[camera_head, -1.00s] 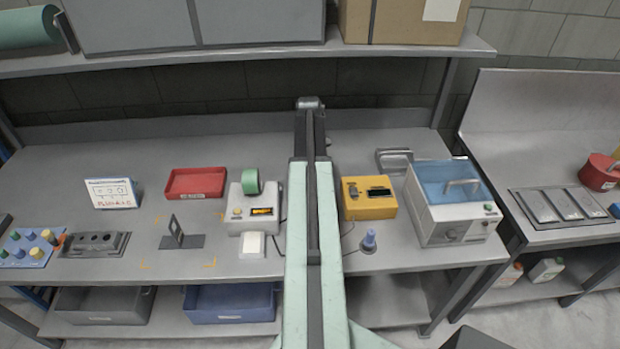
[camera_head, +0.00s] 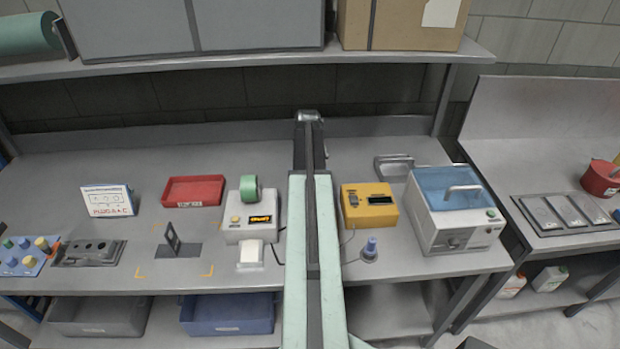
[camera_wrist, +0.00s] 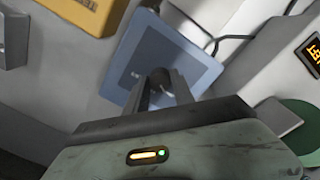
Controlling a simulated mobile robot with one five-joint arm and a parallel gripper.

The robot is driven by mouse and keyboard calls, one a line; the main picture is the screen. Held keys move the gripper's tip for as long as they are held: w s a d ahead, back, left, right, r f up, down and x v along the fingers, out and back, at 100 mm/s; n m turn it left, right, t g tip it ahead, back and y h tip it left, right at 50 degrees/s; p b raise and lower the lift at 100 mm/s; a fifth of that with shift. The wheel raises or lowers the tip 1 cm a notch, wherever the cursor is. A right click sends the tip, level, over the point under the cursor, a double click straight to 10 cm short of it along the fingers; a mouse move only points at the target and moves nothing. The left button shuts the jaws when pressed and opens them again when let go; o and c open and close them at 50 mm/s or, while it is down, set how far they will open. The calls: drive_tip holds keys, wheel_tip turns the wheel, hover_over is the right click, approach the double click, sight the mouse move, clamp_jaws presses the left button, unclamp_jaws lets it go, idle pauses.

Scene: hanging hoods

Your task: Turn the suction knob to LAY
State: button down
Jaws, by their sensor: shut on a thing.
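In the wrist view a flat blue unit (camera_wrist: 190,58) lies below my gripper (camera_wrist: 160,76). The fingers point down at its near part and are shut on a small dark knob (camera_wrist: 160,90) between them. The fingers and the wrist body hide much of the knob, so its setting cannot be told. A small pale marking on the blue face is unreadable, and I cannot make out LAY. In the head view my own arm (camera_head: 316,250) stands in the middle and hides the blue unit. My gripper does not show there.
A yellow device (camera_head: 368,205) stands right of my arm; a white machine with a green roll (camera_head: 250,205) stands left. A blue-topped box (camera_head: 455,210), red tray (camera_head: 193,190) and small blue peg (camera_head: 370,248) share the bench. A cable (camera_wrist: 205,32) runs behind the blue unit.

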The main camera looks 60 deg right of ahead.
drive_tip(key=m, duration=0.5)
drive_tip(key=shift+w+m, duration=0.1)
drive_tip(key=shift+m, duration=0.2)
drive_tip(key=m, duration=0.5)
drive_tip(key=shift+a+g, duration=0.1)
drive_tip(key=shift+g, duration=0.2)
drive_tip(key=shift+m, duration=0.4)
drive_tip(key=shift+w, duration=0.1)
drive_tip(key=c, duration=1.1)
unclamp_jaws()
wheel_tip(320, 180, up, 8)
drive_tip(key=p, duration=0.8)
drive_tip(key=shift+w, duration=0.15)
drive_tip(key=shift+f, duration=0.15)
